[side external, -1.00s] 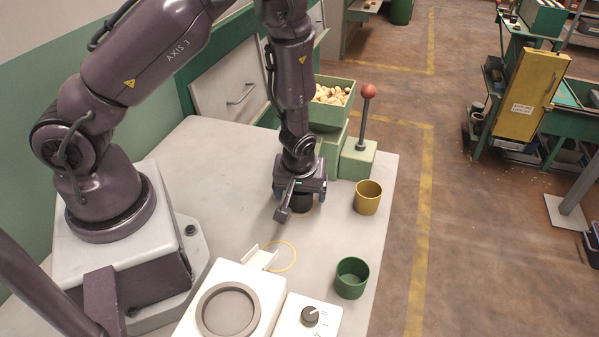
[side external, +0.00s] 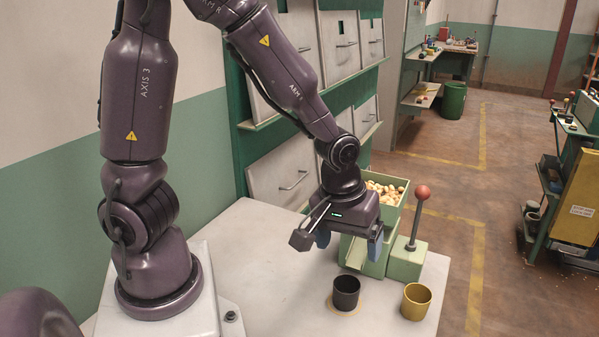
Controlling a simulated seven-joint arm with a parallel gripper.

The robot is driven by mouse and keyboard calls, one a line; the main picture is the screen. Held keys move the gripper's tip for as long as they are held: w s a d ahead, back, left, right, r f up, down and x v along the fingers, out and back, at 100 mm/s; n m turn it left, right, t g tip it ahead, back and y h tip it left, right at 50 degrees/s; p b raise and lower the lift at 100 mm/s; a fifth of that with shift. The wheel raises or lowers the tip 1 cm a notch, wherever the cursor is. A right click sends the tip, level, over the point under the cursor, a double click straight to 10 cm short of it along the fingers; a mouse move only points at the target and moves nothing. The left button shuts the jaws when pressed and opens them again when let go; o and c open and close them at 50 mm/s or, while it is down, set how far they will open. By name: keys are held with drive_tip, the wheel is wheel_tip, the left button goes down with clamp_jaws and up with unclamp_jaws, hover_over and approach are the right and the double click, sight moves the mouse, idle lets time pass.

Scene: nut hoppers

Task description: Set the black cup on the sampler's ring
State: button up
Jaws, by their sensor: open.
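A yellow cup (side external: 416,302) stands to the right of the black cup. A red-knobbed lever (side external: 421,192) rises from a green block (side external: 406,260) beside the hopper. Nuts (side external: 385,191) fill the hopper top. Bare table (side external: 260,270) lies to the left.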

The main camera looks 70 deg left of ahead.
drive_tip(key=s+r+m+t, duration=0.1)
drive_tip(key=s+r+m, duration=0.3)
drive_tip(key=r, duration=0.4)
drive_tip(key=s+a+r+m+t, duration=0.1)
drive_tip(key=s+r+m+t, duration=0.1)
drive_tip(key=s+r+m, duration=0.2)
wheel_tip(320, 180, up, 5)
drive_tip(key=shift+s+a+f+m+t, duration=0.2)
drive_tip(key=shift+s+a+m+t, duration=0.1)
drive_tip(key=shift+s, duration=0.75)
